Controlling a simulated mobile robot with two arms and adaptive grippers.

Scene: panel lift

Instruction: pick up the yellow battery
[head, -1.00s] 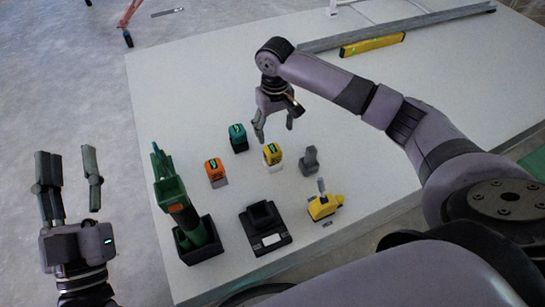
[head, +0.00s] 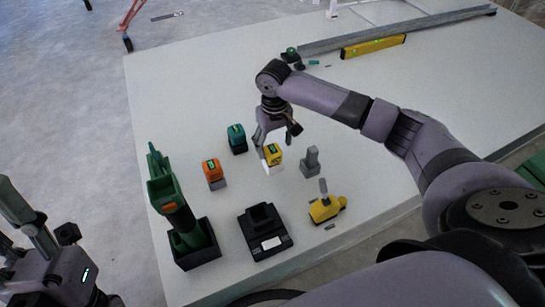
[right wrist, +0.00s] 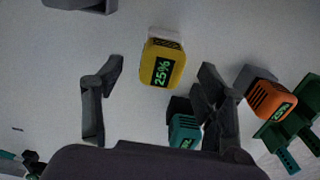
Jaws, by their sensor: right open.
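The yellow battery (head: 273,153) stands on the white table, with a green display on its top. In the right wrist view the yellow battery (right wrist: 163,63) shows "25%" and lies between and just beyond the fingertips. My right gripper (head: 274,150) is open above it, one finger on each side, and holds nothing. It also shows in the right wrist view (right wrist: 157,75). Whether a finger touches the battery I cannot tell. My left gripper (head: 25,225) is at the lower left, off the table, with its fingers apart and nothing between them.
An orange battery (head: 212,172) and a teal battery (head: 237,139) stand left of the yellow one. A grey part (head: 311,162) stands to its right. A black charger (head: 265,232), a green tool (head: 172,195) and a yellow tool (head: 325,208) are nearer. A yellow level (head: 373,47) lies far back.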

